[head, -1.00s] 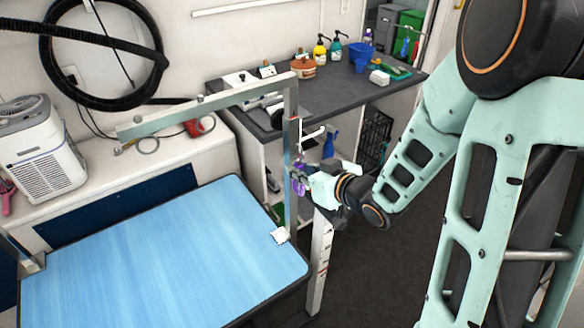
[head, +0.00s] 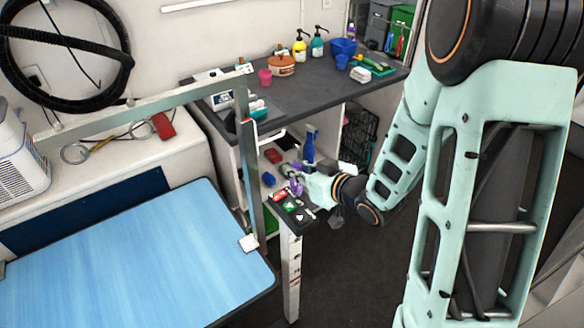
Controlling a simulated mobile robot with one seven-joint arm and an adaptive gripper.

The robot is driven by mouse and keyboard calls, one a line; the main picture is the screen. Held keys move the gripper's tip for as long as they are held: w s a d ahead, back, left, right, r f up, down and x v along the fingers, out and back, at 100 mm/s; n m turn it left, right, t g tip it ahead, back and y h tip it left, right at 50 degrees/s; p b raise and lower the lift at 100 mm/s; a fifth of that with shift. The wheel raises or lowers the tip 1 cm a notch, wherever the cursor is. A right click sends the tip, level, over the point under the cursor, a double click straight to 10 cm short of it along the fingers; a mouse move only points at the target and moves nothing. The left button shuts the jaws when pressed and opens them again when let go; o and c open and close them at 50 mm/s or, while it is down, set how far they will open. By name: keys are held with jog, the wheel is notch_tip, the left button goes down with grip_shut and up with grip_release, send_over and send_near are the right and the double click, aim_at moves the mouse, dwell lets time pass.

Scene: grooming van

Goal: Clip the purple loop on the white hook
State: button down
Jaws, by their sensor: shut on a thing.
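My gripper (head: 299,178) is low right of the table's upright metal post, partly hidden by its own mint-green wrist. It is shut on the purple loop (head: 296,187), which shows only as a small purple patch at the fingers. A white bar-like piece (head: 271,139), apparently the white hook, sticks out right of the post, above and left of my gripper. The loop is below it and apart from it in the picture. The loop's full shape and the fingertips are too small to tell.
The metal post (head: 250,180) and its arm stand over the blue grooming table (head: 130,265). The dark counter (head: 300,92) behind holds bottles and cups. Dark floor lies to the right.

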jog(key=shift+w+d+f, duration=0.1)
jog(key=shift+w+d, duration=0.15)
jog(key=shift+d, duration=0.05)
jog(key=w+a+f+b, duration=0.1)
jog(key=w+a, duration=0.4)
jog(key=w, duration=0.2)
jog(key=shift+w+f, duration=0.2)
dwell(0.7)
dwell(0.4)
jog(key=c, duration=1.8)
grip_release()
jog(key=shift+p+v, duration=0.9)
jog(key=shift+v, duration=2.65)
